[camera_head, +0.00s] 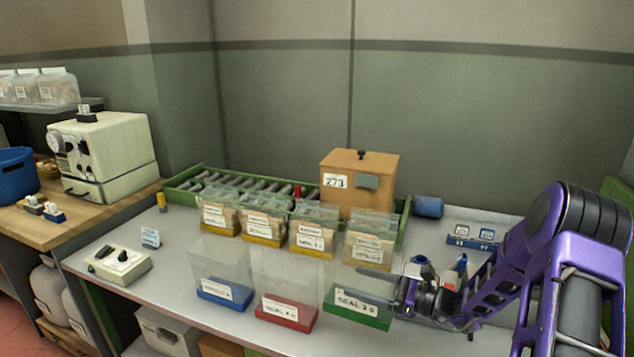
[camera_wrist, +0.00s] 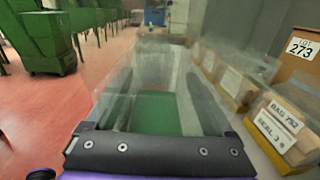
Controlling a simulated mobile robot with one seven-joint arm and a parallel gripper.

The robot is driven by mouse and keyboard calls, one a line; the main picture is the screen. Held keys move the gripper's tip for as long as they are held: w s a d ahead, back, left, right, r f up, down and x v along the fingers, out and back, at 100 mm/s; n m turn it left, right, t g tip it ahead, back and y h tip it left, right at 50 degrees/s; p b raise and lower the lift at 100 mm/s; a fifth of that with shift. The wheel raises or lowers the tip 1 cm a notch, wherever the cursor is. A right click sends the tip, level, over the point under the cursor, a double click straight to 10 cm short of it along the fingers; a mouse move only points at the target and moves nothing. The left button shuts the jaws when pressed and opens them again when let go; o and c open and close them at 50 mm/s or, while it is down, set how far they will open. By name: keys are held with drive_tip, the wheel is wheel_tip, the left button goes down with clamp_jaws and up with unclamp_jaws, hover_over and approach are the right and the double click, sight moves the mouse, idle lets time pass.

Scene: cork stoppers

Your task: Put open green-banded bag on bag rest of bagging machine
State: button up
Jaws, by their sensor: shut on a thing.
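The open green-banded bag (camera_head: 357,308) is clear, empty and upright, with a white label, at the right end of the front row of bags. My gripper (camera_head: 403,291) reaches in from the right and is shut on its side. In the wrist view the clear bag with its green bottom (camera_wrist: 154,112) sits between my two fingers. I cannot tell whether it is lifted off the table. A cream machine (camera_head: 107,155) with dials stands on the wooden bench at left, and a low cream device (camera_head: 117,264) lies at the table's left. I cannot pick out a bag rest.
A blue-banded bag (camera_head: 224,292) and a red-banded bag (camera_head: 287,312) stand left of the green one. Several filled bags (camera_head: 312,240) stand behind. A roller conveyor (camera_head: 182,179) and a brown box (camera_head: 355,180) are at the back.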

sight(368, 308)
drive_tip(key=m+t, duration=0.1)
drive_tip(key=s+m+t+h, duration=0.1)
drive_tip(key=shift+s+a+f+t+h, duration=0.15)
drive_tip(key=shift+s+t+h, duration=0.05)
drive_tip(key=shift+t+h, duration=0.1)
drive_tip(key=s+f+m+t+h, duration=0.1)
drive_tip(key=h, duration=0.1)
drive_tip(key=s+d+f+m+t+h, duration=0.1)
drive_tip(key=s+m+t+h, duration=0.1)
drive_tip(key=s+f+m+t+h, duration=0.1)
drive_tip(key=t+h, duration=0.1)
drive_tip(key=shift+s+d+f+m, duration=0.1)
drive_tip(key=shift+s+d+m, duration=0.1)
drive_tip(key=shift+d+m, duration=0.2)
